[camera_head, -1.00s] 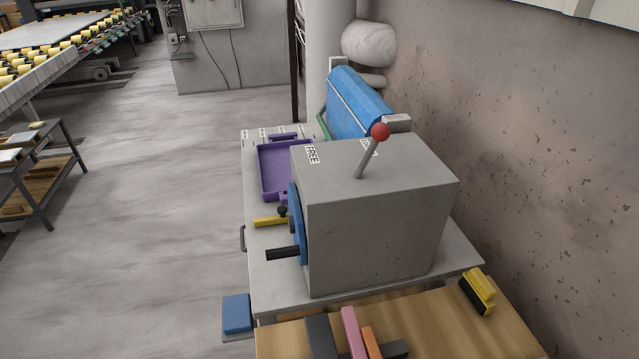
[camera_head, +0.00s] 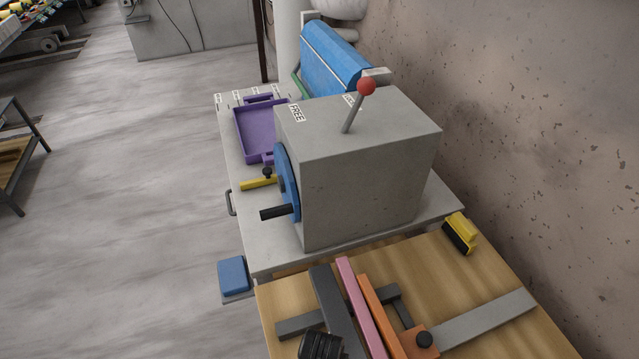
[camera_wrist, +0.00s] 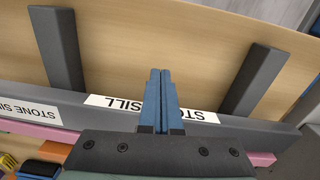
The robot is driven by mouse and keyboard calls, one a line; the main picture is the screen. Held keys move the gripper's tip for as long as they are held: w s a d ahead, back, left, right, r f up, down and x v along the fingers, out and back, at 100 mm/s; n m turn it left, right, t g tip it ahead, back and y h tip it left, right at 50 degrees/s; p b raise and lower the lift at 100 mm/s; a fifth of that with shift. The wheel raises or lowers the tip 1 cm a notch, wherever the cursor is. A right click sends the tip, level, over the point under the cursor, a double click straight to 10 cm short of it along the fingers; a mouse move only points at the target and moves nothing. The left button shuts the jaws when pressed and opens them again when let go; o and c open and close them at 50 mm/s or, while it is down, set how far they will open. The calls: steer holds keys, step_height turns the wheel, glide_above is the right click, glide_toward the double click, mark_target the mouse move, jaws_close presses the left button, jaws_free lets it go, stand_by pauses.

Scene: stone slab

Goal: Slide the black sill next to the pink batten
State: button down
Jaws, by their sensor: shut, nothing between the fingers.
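The black sill (camera_head: 334,305) is a dark grey bar lying on the wooden bench, left of the pink batten (camera_head: 358,300) and roughly along it. A narrow gap seems to show between them. In the wrist view the sill (camera_wrist: 75,104) runs across the picture with white "STONE SILL" labels, and the pink batten (camera_wrist: 262,159) shows below it. My gripper (camera_wrist: 161,72) has its blue fingers together and empty. They cross over the sill in the picture and hide part of a label; I cannot tell whether they touch it.
An orange bar (camera_head: 383,318) lies right of the batten. Grey support bars (camera_head: 300,325) cross under the pieces. An orange block with a black knob (camera_head: 424,340) sits on a grey rail (camera_head: 490,318). A yellow brush (camera_head: 460,232) stands at the far right. Bare wood lies between.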

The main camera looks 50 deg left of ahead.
step_height(320, 180, up, 9)
steer(key=shift+w+b, duration=0.3)
steer(key=shift+d+r, duration=0.1)
